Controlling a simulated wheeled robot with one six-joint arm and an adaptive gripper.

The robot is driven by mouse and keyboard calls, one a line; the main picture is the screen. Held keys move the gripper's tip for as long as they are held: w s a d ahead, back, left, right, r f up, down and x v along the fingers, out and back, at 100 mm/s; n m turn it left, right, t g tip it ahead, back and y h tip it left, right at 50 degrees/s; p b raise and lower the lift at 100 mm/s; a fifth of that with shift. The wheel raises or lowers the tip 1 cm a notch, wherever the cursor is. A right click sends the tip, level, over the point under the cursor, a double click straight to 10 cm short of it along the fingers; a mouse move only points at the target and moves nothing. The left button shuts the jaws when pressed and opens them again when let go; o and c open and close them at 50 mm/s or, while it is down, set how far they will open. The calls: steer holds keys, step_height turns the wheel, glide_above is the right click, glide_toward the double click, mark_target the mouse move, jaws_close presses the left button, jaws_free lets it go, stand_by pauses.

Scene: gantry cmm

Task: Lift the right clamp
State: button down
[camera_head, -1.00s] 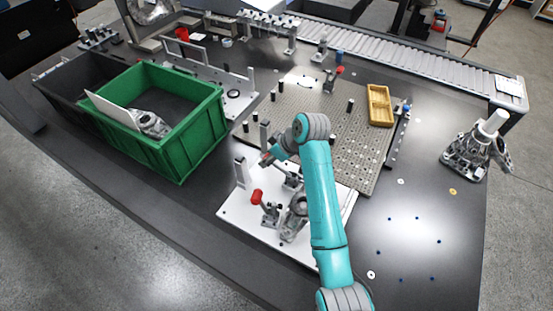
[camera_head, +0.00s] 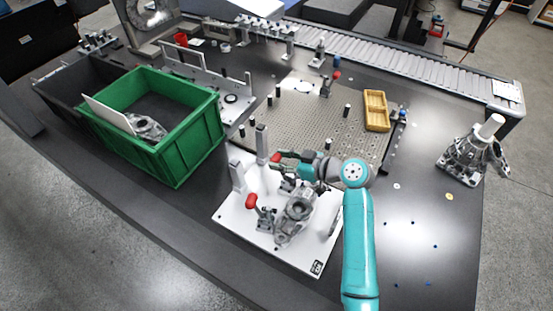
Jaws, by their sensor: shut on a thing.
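A white fixture plate (camera_head: 232,216) lies on the dark table and bears a grey metal casting (camera_head: 296,215). A toggle clamp with a red handle (camera_head: 251,201) stands at the casting's left, its handle tilted up. A second clamp, the right one, is at the casting's far side; its red handle (camera_head: 275,158) shows at my gripper, and its body is partly hidden by my arm. My gripper (camera_head: 285,157) is shut on this red handle, coming in from the right. Its fingers are small and partly hidden.
Two grey posts (camera_head: 262,143) rise at the plate's far left edge. A green crate (camera_head: 190,140) with a casting inside stands left. A perforated plate (camera_head: 300,105) with black pegs and a yellow tray (camera_head: 376,110) lies behind.

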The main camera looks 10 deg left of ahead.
steer(key=shift+s+d+f, duration=0.2)
steer(key=shift+d, duration=0.25)
steer(key=shift+s+d+f, duration=0.1)
steer(key=shift+d+f, duration=0.05)
steer(key=c, duration=0.6)
jaws_free()
steer(key=shift+r, duration=0.2)
steer(key=shift+d+r, duration=0.25)
steer(key=shift+d, duration=0.15)
steer(key=v, duration=1.1)
steer(key=shift+s, duration=0.1)
